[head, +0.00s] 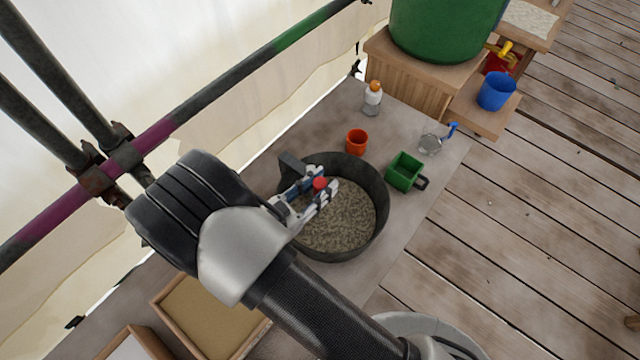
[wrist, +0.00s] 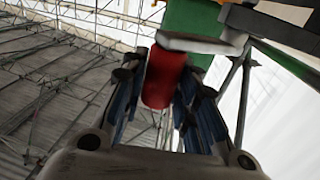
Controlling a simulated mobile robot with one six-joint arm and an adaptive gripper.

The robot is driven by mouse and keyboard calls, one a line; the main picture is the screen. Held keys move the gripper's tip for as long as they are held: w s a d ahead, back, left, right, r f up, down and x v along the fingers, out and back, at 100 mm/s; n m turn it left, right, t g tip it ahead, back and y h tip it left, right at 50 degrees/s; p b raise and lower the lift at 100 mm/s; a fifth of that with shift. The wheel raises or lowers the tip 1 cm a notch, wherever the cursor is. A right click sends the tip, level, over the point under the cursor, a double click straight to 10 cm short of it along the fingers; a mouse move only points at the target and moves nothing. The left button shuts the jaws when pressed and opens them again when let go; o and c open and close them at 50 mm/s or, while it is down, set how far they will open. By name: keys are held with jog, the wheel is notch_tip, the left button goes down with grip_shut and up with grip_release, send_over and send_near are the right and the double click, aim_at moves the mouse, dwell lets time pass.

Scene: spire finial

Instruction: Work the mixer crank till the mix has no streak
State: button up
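The mixer is a round dark tub (head: 383,224) on the bench. It holds a speckled grey-brown mix (head: 345,218); I cannot pick out a distinct streak at this size, and my arm and gripper cover part of it. The crank's red knob (head: 320,183) shows above the mix, near the tub's upper left. My gripper (head: 318,190) has its fingers on both sides of this knob. In the wrist view the red knob (wrist: 165,78) stands between the fingers, which look closed against it, with a grey crank bar (wrist: 195,43) at its end.
An orange cup (head: 356,141), a white bottle with an orange cap (head: 373,98), a green box (head: 404,172) and a clear jar (head: 430,144) stand near the tub. A wooden tray of sand (head: 208,318) lies lower left. A scaffold pole (head: 245,68) runs behind the bench.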

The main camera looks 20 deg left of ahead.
grip_shut()
jog(key=shift+w+d+n+y, duration=0.2)
jog(key=shift+d+n+y, duration=0.05)
jog(key=shift+n+y, duration=0.15)
dwell(0.5)
